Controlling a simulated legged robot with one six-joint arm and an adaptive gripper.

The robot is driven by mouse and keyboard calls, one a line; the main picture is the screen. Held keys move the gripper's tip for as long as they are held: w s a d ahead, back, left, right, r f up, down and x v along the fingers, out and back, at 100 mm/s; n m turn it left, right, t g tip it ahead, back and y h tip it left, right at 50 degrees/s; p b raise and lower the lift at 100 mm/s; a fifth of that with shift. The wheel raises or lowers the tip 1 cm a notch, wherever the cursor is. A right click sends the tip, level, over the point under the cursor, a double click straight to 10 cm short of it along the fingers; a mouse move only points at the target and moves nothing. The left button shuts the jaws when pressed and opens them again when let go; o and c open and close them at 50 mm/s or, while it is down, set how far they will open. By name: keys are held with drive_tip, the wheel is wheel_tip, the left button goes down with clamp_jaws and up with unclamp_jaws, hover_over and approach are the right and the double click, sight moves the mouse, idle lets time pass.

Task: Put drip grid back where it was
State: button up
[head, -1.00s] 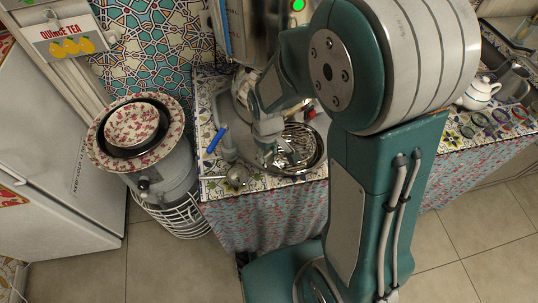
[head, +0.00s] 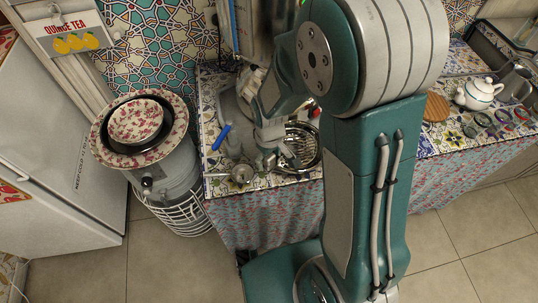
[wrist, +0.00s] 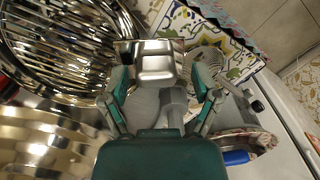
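The drip grid looks like the round, shiny slatted metal piece (head: 303,148) on the patterned table, just right of my gripper (head: 270,142) in the head view. In the wrist view the curved bars of the grid (wrist: 62,42) fill the upper left. My gripper (wrist: 160,85) has its fingers spread on both sides of a shiny metal block (wrist: 158,62), with gaps showing. I cannot tell whether this block belongs to the grid. My arm hides part of the table and the metal samovar (head: 262,30) behind.
A blue-handled item (head: 221,137) and a small metal strainer-like piece (head: 242,173) lie left of my gripper. A curved brassy metal surface (wrist: 40,145) is close at lower left in the wrist view. A white teapot (head: 478,93) stands at right, by a round wooden board (head: 437,107).

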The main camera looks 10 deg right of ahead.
drive_tip(key=shift+d, duration=0.4)
drive_tip(key=shift+r, duration=0.25)
wheel_tip(320, 180, up, 12)
drive_tip(key=s+d+r+m+t, duration=0.3)
drive_tip(key=s+r, duration=0.3)
drive_tip(key=s+d+r+m+t, duration=0.2)
drive_tip(key=s+d+r+m, duration=0.1)
drive_tip(key=s+r, duration=0.3)
drive_tip(key=shift+s+r+t, duration=0.3)
drive_tip(key=shift+r+t, duration=0.05)
drive_tip(key=shift+t, duration=0.05)
drive_tip(key=shift+d, duration=0.1)
